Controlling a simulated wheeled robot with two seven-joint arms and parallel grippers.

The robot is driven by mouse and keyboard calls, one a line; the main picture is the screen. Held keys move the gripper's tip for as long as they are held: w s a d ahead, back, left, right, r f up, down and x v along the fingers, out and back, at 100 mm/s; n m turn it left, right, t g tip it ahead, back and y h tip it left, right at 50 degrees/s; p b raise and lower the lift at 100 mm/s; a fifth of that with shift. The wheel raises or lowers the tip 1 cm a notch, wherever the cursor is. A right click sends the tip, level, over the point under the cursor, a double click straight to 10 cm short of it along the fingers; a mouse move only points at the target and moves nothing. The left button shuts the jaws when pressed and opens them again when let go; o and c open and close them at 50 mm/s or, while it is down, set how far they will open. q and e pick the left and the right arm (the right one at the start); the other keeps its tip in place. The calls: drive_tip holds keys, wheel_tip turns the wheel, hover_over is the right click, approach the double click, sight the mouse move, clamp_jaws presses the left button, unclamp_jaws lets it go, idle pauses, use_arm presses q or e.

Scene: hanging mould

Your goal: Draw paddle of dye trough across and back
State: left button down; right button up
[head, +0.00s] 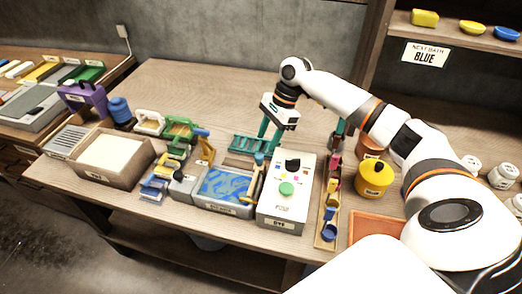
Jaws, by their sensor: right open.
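The dye trough (226,206) is a grey tray with a swirled blue surface, near the front edge of the table at the middle. A narrow yellow-brown piece (256,182), which may be the paddle, stands at its right end; its shape is partly unclear. My right gripper (268,147) points down behind the trough, its teal fingers apart and no held object visible. The fingers overlap the view of a teal rack (242,143), so I cannot tell whether they touch it. My left gripper is out of view.
A white dye box (282,215) with a black knob and green button stands right of the trough. A box (128,168) stands left. The table's back left is clear.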

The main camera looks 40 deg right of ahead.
sight(260, 155)
drive_tip(key=x, duration=0.5)
drive_tip(key=shift+w+d, duration=0.1)
drive_tip(key=shift+d, duration=0.05)
drive_tip(key=shift+a+f+p, duration=0.25)
drive_tip(key=shift+f+p, duration=0.05)
drive_tip(key=shift+f, duration=0.25)
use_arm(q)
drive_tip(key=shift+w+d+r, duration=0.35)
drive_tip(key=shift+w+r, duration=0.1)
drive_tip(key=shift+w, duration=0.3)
use_arm(e)
drive_tip(key=shift+f, duration=0.2)
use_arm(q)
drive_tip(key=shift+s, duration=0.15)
use_arm(e)
clamp_jaws()
